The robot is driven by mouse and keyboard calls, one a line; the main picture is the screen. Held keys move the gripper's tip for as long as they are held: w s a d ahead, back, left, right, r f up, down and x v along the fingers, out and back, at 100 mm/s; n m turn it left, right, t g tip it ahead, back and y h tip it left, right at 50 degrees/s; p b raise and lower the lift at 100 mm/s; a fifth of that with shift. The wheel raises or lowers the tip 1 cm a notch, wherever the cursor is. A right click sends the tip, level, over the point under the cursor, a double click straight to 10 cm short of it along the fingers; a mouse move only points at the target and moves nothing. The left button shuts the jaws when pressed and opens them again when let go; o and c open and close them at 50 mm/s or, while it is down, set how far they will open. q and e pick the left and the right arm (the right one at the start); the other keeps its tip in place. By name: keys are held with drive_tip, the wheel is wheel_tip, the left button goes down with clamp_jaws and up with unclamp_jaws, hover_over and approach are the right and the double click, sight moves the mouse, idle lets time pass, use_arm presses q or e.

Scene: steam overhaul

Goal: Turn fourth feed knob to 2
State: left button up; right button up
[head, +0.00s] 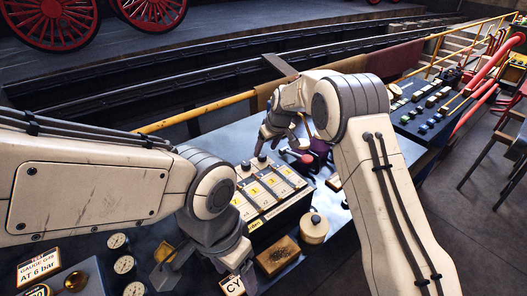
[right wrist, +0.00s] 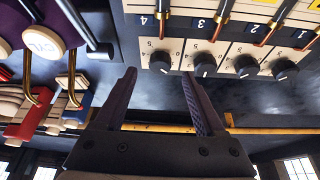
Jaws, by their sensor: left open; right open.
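The feed panel (head: 262,205) is a dark box with white and yellow numbered columns, left of my right forearm in the head view. In the right wrist view it appears upside down, with several black knobs in a row. The fourth feed knob (right wrist: 160,61) is the leftmost there, beneath the column marked 4. My right gripper (right wrist: 159,74) is open, its fingertips on either side of that knob in the picture; I cannot tell whether they touch it. It shows at the panel's far end in the head view (head: 285,142). My left gripper (head: 210,270) is open and empty near the gauges.
Round gauges (head: 124,264) and an "AT 6 bar" sign (head: 40,264) lie at the lower left. A cream round pot (head: 314,228) and a brown-topped box (head: 277,255) stand in front of the panel. A yellow rail (head: 205,110) runs behind.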

sight(262, 156)
drive_tip(key=shift+p+x, duration=0.4)
drive_tip(key=shift+x, duration=1.65)
clamp_jaws()
